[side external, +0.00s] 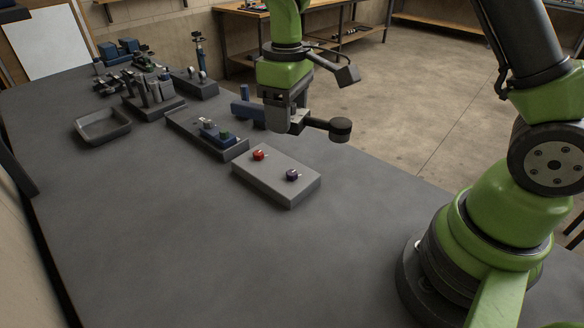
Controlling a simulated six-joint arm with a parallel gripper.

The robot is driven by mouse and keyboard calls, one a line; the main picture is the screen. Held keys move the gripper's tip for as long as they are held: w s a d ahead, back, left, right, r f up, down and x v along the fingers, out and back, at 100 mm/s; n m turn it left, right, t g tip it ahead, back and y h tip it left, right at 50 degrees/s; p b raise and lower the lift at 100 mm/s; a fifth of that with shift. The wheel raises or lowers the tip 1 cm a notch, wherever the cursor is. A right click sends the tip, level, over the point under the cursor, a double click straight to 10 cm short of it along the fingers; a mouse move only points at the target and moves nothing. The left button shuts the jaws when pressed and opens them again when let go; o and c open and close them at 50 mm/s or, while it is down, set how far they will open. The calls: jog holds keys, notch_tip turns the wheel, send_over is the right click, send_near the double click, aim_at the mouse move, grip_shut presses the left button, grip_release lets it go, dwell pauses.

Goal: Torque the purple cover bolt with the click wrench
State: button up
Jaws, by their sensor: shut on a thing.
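The purple cover bolt (292,175) stands on the right part of a grey block (272,184) on the bench. My gripper (287,122) is shut on the click wrench, above and behind the block. The wrench lies about level across the jaws. Its blue handle (246,109) sticks out to the left and its dark round head (341,128) to the right. The head is up and to the right of the purple bolt and looks clear of it. The middle of the wrench is partly hidden by the jaws.
A red bolt (258,155) stands on the same block, left of the purple one. A long grey tray (190,125) with blue and green parts lies behind it. An empty tray (101,137) and several fixtures (155,95) stand farther back. The front bench (170,240) is clear.

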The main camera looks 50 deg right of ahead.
aim_at(321, 119)
jog(key=s+m, duration=0.1)
jog(key=s+d+m, duration=0.1)
jog(key=s, duration=0.1)
jog(key=s+r, duration=0.1)
jog(key=s, duration=0.1)
jog(key=shift+d+m, duration=0.35)
jog(key=shift+m, duration=0.05)
jog(key=shift+s+d+m, duration=0.1)
jog(key=shift+s+m, duration=0.2)
jog(key=shift+w+d+f+m, duration=0.1)
jog(key=shift+d+f+m, duration=0.1)
jog(key=shift+m, duration=0.1)
jog(key=shift+w+d+f+m, duration=1.45)
jog(key=shift+f+m, duration=0.5)
jog(key=shift+m, duration=0.4)
jog(key=shift+w+d+f+m, duration=1.4)
jog(key=shift+f+m, duration=0.6)
jog(key=shift+m, duration=0.4)
jog(key=shift+w+d+f+m, duration=1.4)
jog(key=shift+f+m, duration=0.55)
jog(key=shift+m, duration=0.4)
jog(key=shift+f, duration=0.3)
jog(key=shift+f, duration=0.7)
jog(key=o, duration=1.5)
